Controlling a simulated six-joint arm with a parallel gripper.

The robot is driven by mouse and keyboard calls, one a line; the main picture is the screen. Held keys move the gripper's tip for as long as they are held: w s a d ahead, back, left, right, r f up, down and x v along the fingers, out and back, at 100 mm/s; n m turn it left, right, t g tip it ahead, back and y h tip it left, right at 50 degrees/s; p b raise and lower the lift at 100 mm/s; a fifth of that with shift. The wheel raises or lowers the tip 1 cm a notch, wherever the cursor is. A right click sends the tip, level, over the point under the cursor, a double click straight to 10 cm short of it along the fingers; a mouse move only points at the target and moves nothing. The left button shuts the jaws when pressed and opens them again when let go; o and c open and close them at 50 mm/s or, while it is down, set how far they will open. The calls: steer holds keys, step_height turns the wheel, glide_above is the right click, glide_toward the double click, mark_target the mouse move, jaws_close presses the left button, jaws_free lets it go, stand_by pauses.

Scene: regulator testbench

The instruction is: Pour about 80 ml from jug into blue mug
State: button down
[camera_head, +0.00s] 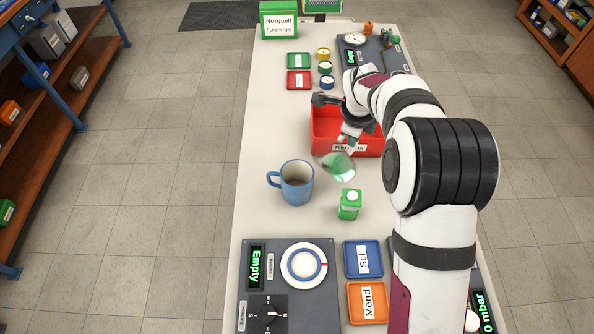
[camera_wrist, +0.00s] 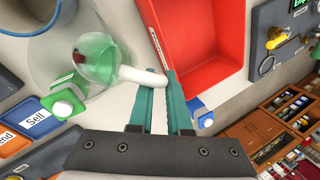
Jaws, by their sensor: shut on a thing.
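The blue mug (camera_head: 297,184) stands upright on the bench, and part of it shows at the top left of the wrist view (camera_wrist: 28,24). The clear jug (camera_head: 338,166) with green contents is to the right of the mug and slightly further back, apart from it. In the wrist view the jug (camera_wrist: 96,55) has a pale handle (camera_wrist: 143,76) between my fingers. My gripper (camera_head: 350,137) is shut on that handle; its teal fingers also show in the wrist view (camera_wrist: 160,88). I cannot tell how far the jug is tilted or whether it touches the bench.
A red bin (camera_head: 325,125) stands just behind the jug. A green box with a white cap (camera_head: 349,204) stands in front of it. The panel with a round scale plate (camera_head: 304,262), reading "Empty", and Sell and Mend trays are nearer. Bare bench lies left of the bin.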

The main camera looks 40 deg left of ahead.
mark_target(334, 145)
steer(key=s+r+t, duration=0.1)
steer(key=a+r, duration=0.1)
steer(key=r, duration=0.1)
steer(key=shift+s+t+h, duration=0.4)
steer(key=shift+s+a+r+n+t+h, duration=0.2)
steer(key=shift+s+r+t+h, duration=0.15)
steer(key=shift+r+t, duration=0.35)
steer(key=shift+s+a+r+n+t+h, duration=0.1)
steer(key=shift+s+r+n+t+h, duration=0.2)
steer(key=shift+r+t, duration=0.4)
steer(key=shift+t, duration=0.3)
steer(key=shift+s+a+f+t+h, duration=0.1)
steer(key=shift+s+a+t+h, duration=0.2)
steer(key=shift+t, duration=0.2)
steer(key=shift+s, duration=0.1)
steer(key=shift+s+a+r+t, duration=0.1)
steer(key=shift+s+r+t, duration=0.1)
steer(key=shift+r+t, duration=0.15)
steer(key=shift+s+a+r+t+h, duration=0.1)
steer(key=shift+s+r+t+h, duration=0.15)
steer(key=shift+s+t+h, duration=0.1)
steer(key=shift+s+a+r+n+t, duration=0.3)
steer(key=shift+s+a+r+t, duration=0.1)
steer(key=shift+s+t, duration=0.25)
